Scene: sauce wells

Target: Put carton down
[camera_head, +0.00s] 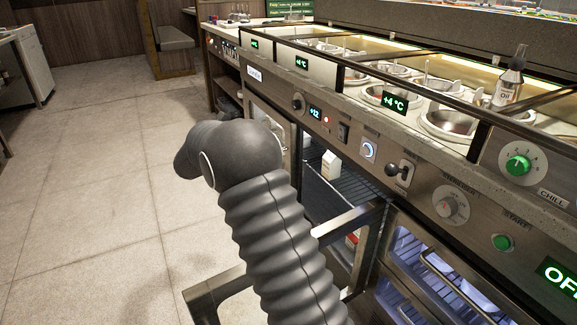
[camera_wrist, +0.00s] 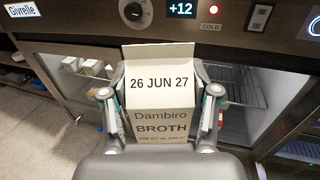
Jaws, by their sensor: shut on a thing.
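A pale carton (camera_wrist: 160,85) printed "26 JUN 27", "Dambiro" and "BROTH" fills the middle of the wrist view. My gripper (camera_wrist: 160,106) is shut on it, one finger on each side. The carton appears upright, in front of the cooled cabinet's dark opening. Its base is hidden, so I cannot tell whether it touches a shelf. In the head view my own arm hides the gripper. A white carton (camera_head: 330,164) shows there beside my arm at the cabinet opening; I cannot tell whether it is the held one.
The open cabinet (camera_wrist: 232,108) has a wire shelf (camera_head: 335,195) inside. An open door frame (camera_head: 352,218) juts out near my arm. Several small cartons (camera_wrist: 90,68) stand behind the left glass. The counter above holds sauce wells (camera_head: 448,122) and an oil bottle (camera_head: 508,85). The floor at left is clear.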

